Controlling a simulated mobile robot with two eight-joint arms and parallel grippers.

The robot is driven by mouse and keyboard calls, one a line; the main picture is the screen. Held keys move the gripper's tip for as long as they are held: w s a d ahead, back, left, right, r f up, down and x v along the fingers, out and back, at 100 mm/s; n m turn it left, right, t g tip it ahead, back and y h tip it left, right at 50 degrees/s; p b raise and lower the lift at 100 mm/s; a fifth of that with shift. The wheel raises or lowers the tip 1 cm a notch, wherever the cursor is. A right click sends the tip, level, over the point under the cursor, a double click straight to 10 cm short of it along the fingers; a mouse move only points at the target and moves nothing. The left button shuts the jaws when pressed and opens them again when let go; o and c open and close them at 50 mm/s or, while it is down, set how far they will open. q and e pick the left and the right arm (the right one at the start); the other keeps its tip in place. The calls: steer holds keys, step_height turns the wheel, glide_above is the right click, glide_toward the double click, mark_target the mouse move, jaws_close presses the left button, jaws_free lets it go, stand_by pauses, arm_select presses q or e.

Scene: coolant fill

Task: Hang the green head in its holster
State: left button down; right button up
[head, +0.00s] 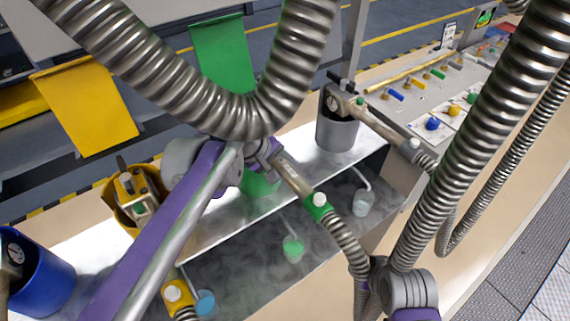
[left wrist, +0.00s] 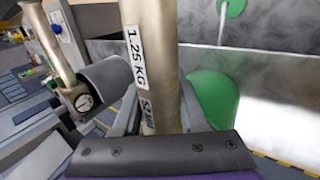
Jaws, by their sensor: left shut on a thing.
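My left gripper (head: 264,152) is shut on the bare metal barrel of the green head (head: 318,205). The head has a green collar and white button, and its hose runs down to the right. In the left wrist view its barrel (left wrist: 150,65), labelled 1.25 KG, stands between the fingers. The green holster (head: 260,186) is just below my left gripper, partly hidden by it. In the left wrist view the holster (left wrist: 212,98) is right of the barrel, and the head appears outside it. My right gripper (head: 372,278) is near the hose at lower right; its jaws are unclear.
A grey holster (head: 338,132) holds a head with a gauge. A yellow holster (head: 128,212) and a blue holster (head: 48,283) stand to the left. A misty trough (head: 240,275) lies below, with a green spout cup (head: 292,249). Thick hoses (head: 135,50) hang across the view.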

arm_select(q)
steer(key=shift+f+b, duration=0.45)
steer(key=shift+f, duration=0.45)
steer(key=shift+c, duration=1.9)
jaws_free()
steer(key=v, duration=1.1)
steer(key=shift+d, duration=0.1)
steer(key=shift+f, duration=0.1)
